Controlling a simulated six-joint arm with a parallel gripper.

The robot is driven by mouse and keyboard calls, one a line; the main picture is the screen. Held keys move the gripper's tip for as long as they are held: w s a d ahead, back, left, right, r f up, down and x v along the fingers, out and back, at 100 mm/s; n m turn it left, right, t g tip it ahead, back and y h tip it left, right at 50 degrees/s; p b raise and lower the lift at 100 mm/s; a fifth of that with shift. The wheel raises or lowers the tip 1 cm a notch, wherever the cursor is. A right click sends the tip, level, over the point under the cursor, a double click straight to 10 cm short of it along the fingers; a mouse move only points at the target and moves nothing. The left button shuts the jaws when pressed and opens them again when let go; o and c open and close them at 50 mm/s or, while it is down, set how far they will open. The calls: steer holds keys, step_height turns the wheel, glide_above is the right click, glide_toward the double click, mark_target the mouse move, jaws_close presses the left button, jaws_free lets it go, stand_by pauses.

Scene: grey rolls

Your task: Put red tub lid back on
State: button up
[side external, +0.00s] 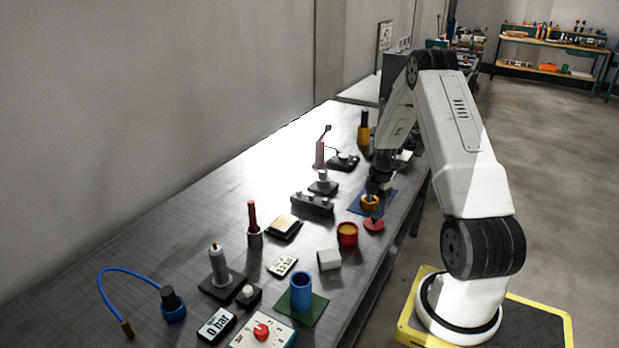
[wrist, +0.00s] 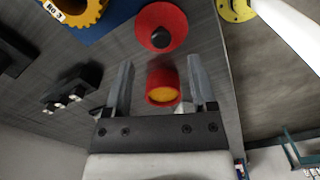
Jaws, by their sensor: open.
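The red lid (side external: 374,224) lies flat on the table, its dark round knob on top; in the wrist view the lid (wrist: 174,22) shows just ahead of the fingertips. The red tub (side external: 347,240) stands upright and uncovered beside it, yellow inside. In the wrist view the tub (wrist: 155,77) shows between the two fingers, apart from both. My gripper (side external: 375,190) points down above the table in the side view. In the wrist view my gripper (wrist: 160,63) is open with nothing held. Its height above the lid is hard to tell.
A yellow toothed ring (side external: 370,203) sits on a blue mat (side external: 386,205) beside the lid. A white block (side external: 329,260) and a blue cup (side external: 301,292) stand nearer the camera. A dark block with knobs (side external: 312,205) is to the left. The table's right edge is close to the lid.

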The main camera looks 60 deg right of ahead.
mark_target(375, 217)
steer(key=shift+a+f, duration=0.1)
steer(key=shift+f, duration=2.5)
jaws_close()
